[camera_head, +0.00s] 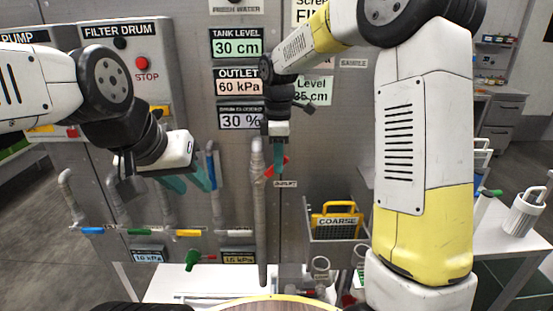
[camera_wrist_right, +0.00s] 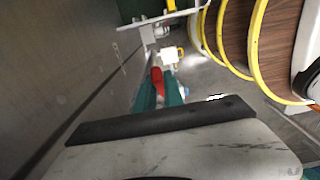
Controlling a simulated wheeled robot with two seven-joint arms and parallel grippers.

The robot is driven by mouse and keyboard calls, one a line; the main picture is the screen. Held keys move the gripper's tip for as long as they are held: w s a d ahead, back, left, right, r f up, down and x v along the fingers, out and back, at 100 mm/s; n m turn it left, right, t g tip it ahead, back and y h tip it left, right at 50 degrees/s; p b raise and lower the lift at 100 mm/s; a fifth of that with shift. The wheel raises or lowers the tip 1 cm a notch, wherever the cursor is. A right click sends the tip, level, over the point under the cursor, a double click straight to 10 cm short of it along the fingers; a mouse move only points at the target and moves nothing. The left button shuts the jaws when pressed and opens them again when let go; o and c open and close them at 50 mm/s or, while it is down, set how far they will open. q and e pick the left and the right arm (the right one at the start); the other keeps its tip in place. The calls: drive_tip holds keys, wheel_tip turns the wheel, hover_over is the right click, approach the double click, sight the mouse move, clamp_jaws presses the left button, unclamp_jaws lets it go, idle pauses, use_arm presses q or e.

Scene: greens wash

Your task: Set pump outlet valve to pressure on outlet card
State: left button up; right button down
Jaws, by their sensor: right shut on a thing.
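The outlet card (camera_head: 240,83) on the grey wall panel reads 60 kPa. My right gripper (camera_head: 273,168) is at the wall below the cards, its teal fingers shut on a red handle (camera_head: 280,163). The red handle (camera_wrist_right: 157,80) also shows between the teal fingers in the right wrist view. A small label (camera_head: 285,184) sits just below it, too small to read surely. My left gripper (camera_head: 190,180) is open and empty in front of the panel, above the row of coloured valve handles. Which valve is the pump outlet valve is not clear from the labels.
Yellow, blue, green and red valve handles (camera_head: 137,232) line the lower pipes. Two small displays (camera_head: 148,256) (camera_head: 238,258) sit below them. A vertical pipe (camera_head: 259,215) stands left of my right gripper. A bin holding the yellow COARSE screen (camera_head: 338,221) is at right.

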idle(0.3)
drive_tip(key=shift+d+f+y, duration=0.4)
drive_tip(key=shift+d+y, duration=0.15)
drive_tip(key=shift+y, duration=0.15)
drive_tip(key=shift+d+f+y, duration=0.25)
drive_tip(key=shift+f+y, duration=0.2)
drive_tip(key=shift+y, duration=0.35)
drive_tip(key=c, duration=1.4)
unclamp_jaws()
drive_tip(key=shift+c, duration=0.2)
drive_tip(key=v, duration=0.7)
drive_tip(key=shift+r, duration=0.35)
drive_tip(key=shift+d, duration=0.1)
